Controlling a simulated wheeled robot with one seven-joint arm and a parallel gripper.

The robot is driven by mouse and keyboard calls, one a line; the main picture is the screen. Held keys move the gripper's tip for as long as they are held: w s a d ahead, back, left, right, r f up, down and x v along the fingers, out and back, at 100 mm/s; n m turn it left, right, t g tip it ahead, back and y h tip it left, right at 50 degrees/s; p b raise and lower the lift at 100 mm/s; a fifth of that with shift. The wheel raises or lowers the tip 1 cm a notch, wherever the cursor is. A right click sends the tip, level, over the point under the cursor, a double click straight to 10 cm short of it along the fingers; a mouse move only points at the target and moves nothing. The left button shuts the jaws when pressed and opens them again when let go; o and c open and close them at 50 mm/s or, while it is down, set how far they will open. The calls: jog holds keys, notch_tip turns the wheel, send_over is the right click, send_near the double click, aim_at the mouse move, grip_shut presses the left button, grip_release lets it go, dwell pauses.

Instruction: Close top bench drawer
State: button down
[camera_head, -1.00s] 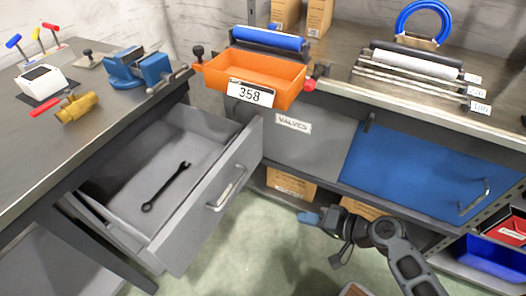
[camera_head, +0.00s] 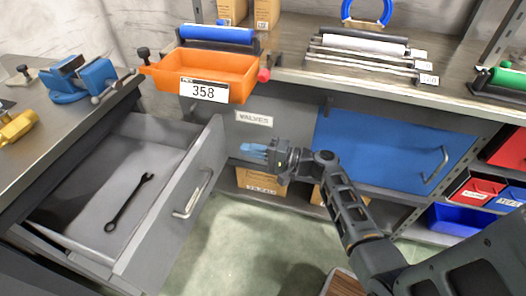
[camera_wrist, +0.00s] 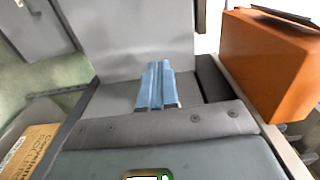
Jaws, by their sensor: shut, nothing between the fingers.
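The top bench drawer (camera_head: 166,222) is a grey drawer pulled far out of the bench on the left, with a bar handle (camera_head: 192,194) on its front. A dark wrench (camera_head: 129,202) lies on its floor. My gripper (camera_head: 253,152) has blue fingertips, shut and empty. In the head view it is right of the drawer front, apart from the handle, in front of the grey VALVES panel. In the wrist view the blue fingers (camera_wrist: 156,86) are together, with grey panels behind them.
An orange bin (camera_head: 215,72) marked 358 sits above at the counter edge; it looms at the right in the wrist view (camera_wrist: 265,60). A blue door (camera_head: 390,150) is to the right. Cardboard boxes (camera_head: 262,180) stand on the lower shelf. Green floor is clear before the drawer.

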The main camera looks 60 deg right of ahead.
aim_at(216, 143)
jog(key=x, duration=0.7)
jog(key=shift+w+a, duration=0.1)
jog(key=shift+w, duration=0.1)
jog(key=shift+w, duration=0.1)
jog(key=b+x, duration=1.7)
jog(key=x, duration=1.1)
jog(key=shift+a+r, duration=0.2)
jog(key=shift+w+a, duration=0.1)
jog(key=shift+w, duration=0.05)
